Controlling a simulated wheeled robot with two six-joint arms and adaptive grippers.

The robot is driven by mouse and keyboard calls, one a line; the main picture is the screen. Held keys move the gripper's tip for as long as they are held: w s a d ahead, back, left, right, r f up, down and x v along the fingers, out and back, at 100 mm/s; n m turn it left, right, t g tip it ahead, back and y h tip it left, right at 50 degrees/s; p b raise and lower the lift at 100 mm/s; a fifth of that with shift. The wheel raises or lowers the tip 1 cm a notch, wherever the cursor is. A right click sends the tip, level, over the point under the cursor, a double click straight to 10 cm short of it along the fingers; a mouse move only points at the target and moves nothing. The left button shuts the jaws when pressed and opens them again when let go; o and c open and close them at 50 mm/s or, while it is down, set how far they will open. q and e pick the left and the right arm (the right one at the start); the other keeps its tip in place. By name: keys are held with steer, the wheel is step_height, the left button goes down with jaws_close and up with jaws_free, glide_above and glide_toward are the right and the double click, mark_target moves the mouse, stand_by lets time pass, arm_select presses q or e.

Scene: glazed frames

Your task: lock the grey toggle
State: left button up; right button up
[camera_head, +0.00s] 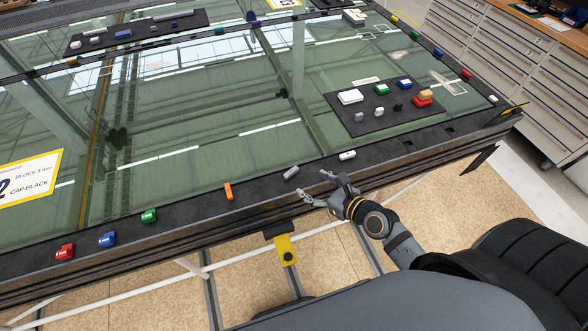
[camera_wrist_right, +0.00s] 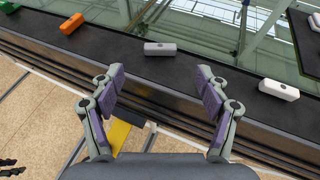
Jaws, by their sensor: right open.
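The grey toggle (camera_head: 290,172) sits on the dark border of the glazed frame (camera_head: 190,205), near its front edge. It lies at a slant to that edge. In the right wrist view the grey toggle (camera_wrist_right: 160,48) is ahead of my right gripper (camera_wrist_right: 160,80), centred between its fingers and apart from them. My right gripper (camera_head: 316,186) is open and empty, over the frame's front edge, just short of the toggle.
A white toggle (camera_head: 347,155) lies right of the grey one, along the edge. An orange toggle (camera_head: 228,191) stands left, crosswise; green (camera_head: 149,216), blue (camera_head: 107,240) and red (camera_head: 65,252) ones follow. A dark mat (camera_head: 375,122) with small parts lies on the glass. A yellow tag (camera_head: 285,250) hangs below the edge.

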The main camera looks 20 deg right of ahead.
mark_target(292, 172)
steer(key=x, duration=0.4)
steer(key=shift+w, duration=0.15)
steer(key=x, duration=0.4)
steer(key=shift+w+a+f, duration=0.1)
steer(key=shift+w+f, duration=0.05)
steer(key=shift+w+a+f, duration=0.1)
steer(key=shift+w+f, duration=0.05)
steer(key=shift+w, duration=0.05)
steer(key=shift+c, duration=0.6)
steer(key=c, duration=1)
arm_select(q)
steer(key=shift+w+f, duration=0.15)
steer(key=shift+w, duration=0.8)
arm_select(e)
steer(key=shift+c, duration=0.2)
arm_select(q)
steer(key=shift+f, duration=0.1)
arm_select(e)
steer(key=shift+w+f, duration=0.1)
